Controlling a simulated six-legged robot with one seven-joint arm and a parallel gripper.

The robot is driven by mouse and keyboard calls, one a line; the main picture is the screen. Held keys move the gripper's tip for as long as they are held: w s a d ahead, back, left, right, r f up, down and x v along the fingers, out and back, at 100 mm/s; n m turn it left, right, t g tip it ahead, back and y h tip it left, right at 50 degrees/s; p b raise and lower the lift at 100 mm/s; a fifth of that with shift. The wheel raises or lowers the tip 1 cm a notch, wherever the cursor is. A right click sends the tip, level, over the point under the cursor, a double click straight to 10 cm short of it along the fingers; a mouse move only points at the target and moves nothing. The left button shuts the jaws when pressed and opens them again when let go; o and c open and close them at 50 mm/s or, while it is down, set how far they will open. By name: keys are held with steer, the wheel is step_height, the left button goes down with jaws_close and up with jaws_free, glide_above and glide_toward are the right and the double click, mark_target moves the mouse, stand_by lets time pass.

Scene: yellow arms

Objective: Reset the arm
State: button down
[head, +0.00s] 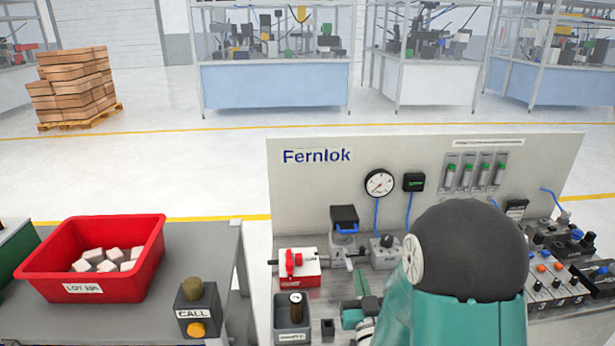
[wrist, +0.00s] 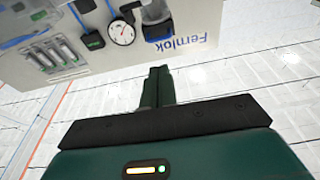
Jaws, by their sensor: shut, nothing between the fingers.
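My arm (head: 440,300), teal with a dark rounded joint, rises at the bottom right of the head view in front of the Fernlok panel (head: 320,200). It covers part of the bench fittings. My gripper (wrist: 158,72) shows in the wrist view with its dark green fingers together and nothing between them. The wrist view is upside down, with the panel at its top beyond the fingertips and pale floor around them.
At left, a red bin (head: 150,262) of pale blocks and a CALL button box (head: 198,308) stand on a grey table (head: 215,245).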

steer(key=s+r+g, duration=0.6)
steer(key=r+g, duration=0.2)
steer(key=g, duration=0.1)
steer(key=s+r+g, duration=0.1)
steer(key=s+g, duration=0.2)
steer(key=s, duration=0.5)
steer(key=s+a+r+g, duration=0.1)
steer(key=s+r+g, duration=0.1)
steer(key=s, duration=0.6)
steer(key=shift+s+a+r+g, duration=0.15)
steer(key=shift+s+g, duration=0.15)
steer(key=shift+g, duration=0.1)
